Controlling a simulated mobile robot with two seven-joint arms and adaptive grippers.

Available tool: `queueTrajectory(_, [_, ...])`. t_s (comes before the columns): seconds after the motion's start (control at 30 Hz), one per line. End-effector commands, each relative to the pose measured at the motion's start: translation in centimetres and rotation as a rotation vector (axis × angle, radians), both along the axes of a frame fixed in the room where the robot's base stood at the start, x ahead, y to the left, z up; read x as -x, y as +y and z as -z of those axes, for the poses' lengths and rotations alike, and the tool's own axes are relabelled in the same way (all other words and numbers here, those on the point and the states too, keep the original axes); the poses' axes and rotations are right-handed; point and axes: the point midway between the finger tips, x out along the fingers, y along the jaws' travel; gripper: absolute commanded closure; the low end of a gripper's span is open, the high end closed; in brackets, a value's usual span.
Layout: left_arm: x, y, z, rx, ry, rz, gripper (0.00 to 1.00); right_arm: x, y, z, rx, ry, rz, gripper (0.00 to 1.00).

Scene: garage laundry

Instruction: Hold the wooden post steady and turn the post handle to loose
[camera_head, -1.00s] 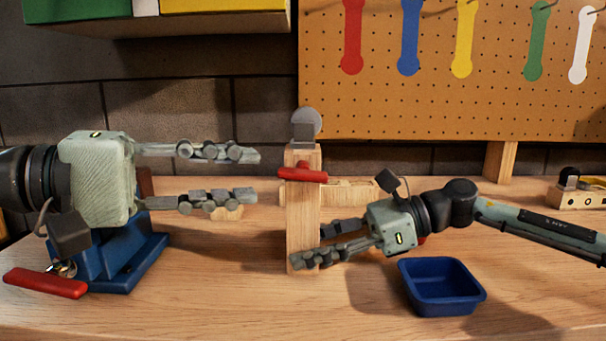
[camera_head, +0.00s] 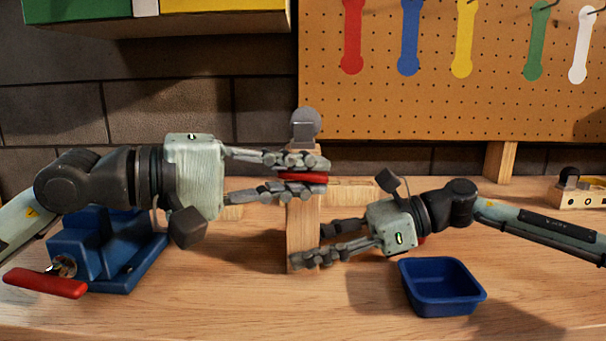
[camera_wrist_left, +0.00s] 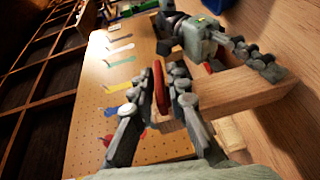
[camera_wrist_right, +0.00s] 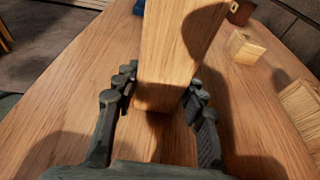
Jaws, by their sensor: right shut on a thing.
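The wooden post (camera_head: 303,228) stands upright on the bench, with a grey round piece (camera_head: 306,122) on top. Its red post handle (camera_head: 305,179) lies level across the upper part. My left gripper (camera_head: 321,177) has one finger above and one below the handle. The left wrist view shows the handle (camera_wrist_left: 161,88) between the fingers, which are partly closed but not clamped on it. My right gripper (camera_head: 314,246) is shut on the post near its foot. In the right wrist view the post (camera_wrist_right: 180,45) sits between both fingers.
A blue tray (camera_head: 443,287) stands on the bench in front of my right arm. A blue fixture (camera_head: 125,262) with a red handle (camera_head: 45,283) is at left, below my left arm. A pegboard (camera_head: 400,100) with coloured tools hangs behind.

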Motion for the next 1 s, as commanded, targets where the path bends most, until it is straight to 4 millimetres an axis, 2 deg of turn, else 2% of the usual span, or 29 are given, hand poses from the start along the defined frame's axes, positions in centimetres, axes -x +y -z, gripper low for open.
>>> queueTrajectory(0.1, [0.01, 0.02, 0.0, 0.0, 0.0, 0.0, 1.0, -0.01, -0.02, 0.03, 0.0, 0.0, 0.0, 0.75])
queueTrajectory(0.27, [0.01, 0.01, 0.03, 0.004, 0.001, 0.0, 1.0, -0.02, -0.02, 0.04, 0.0, 0.0, 0.0, 0.75])
queueTrajectory(0.57, [0.09, -0.05, 0.1, 0.128, 0.004, 0.003, 1.0, -0.01, -0.01, 0.02, 0.0, 0.0, 0.0, 0.75])
queueTrajectory(0.83, [0.09, -0.03, -0.02, 0.134, 0.0, 0.002, 1.0, -0.02, -0.01, 0.03, 0.0, 0.001, 0.0, 0.75])
queueTrajectory(0.87, [0.09, -0.03, -0.02, 0.134, 0.0, 0.002, 0.86, -0.02, 0.0, 0.03, 0.0, 0.001, 0.0, 0.75])
queueTrajectory(1.0, [0.07, -0.02, -0.01, 0.134, 0.0, 0.002, 0.72, -0.02, 0.0, 0.03, 0.0, 0.001, 0.0, 0.75])
